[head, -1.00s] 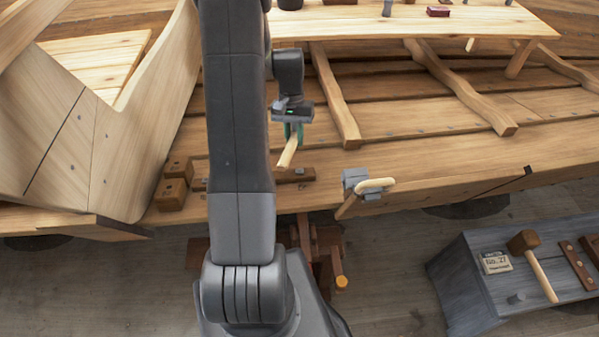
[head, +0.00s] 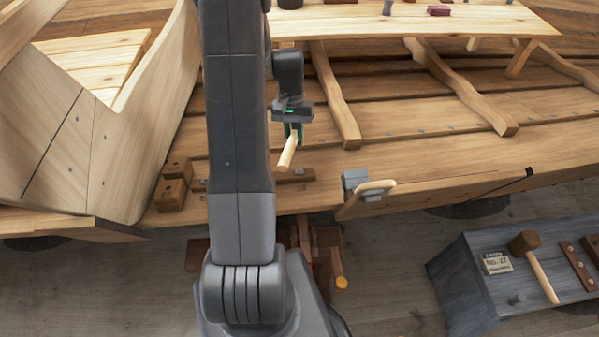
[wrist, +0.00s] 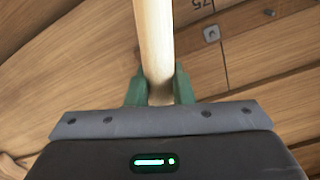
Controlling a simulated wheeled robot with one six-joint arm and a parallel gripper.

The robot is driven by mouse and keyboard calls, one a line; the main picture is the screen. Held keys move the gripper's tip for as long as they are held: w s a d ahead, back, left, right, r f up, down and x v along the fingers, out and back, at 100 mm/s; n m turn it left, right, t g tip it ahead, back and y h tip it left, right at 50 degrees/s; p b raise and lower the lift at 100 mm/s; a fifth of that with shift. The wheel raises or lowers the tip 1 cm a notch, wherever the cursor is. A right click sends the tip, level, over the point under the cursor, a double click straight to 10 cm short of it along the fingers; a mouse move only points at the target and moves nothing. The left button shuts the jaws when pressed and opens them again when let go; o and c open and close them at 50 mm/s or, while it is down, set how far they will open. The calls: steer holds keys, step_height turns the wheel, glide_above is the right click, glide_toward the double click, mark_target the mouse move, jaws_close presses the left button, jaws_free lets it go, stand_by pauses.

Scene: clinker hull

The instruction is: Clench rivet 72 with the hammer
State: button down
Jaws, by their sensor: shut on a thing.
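My gripper (head: 294,130) is above the hull planking, just right of my arm in the head view. Its green fingers (wrist: 160,90) are shut on a pale round wooden handle, the hammer's handle (wrist: 153,40), which also shows below the gripper in the head view (head: 287,153). The hammer's head is not visible in either view. In the wrist view a square metal rove with a rivet (wrist: 211,34) sits on the plank near a "75" mark (wrist: 200,3), right of the handle. I cannot make out a mark for rivet 72.
A plank bench (head: 420,20) with small items stands across the hull at the back. Curved ribs (head: 335,95) cross the planking. A clamp-like tool (head: 368,188) sits on the hull's near edge. A grey bench (head: 460,275) with a mallet (head: 535,265) stands lower right.

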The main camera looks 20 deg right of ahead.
steer(key=shift+s+r, duration=0.1)
steer(key=shift+r, duration=0.1)
steer(key=p+v, duration=0.3)
steer(key=v, duration=0.2)
steer(key=shift+p, duration=0.35)
steer(key=shift+f, duration=0.1)
steer(key=shift+a, duration=0.1)
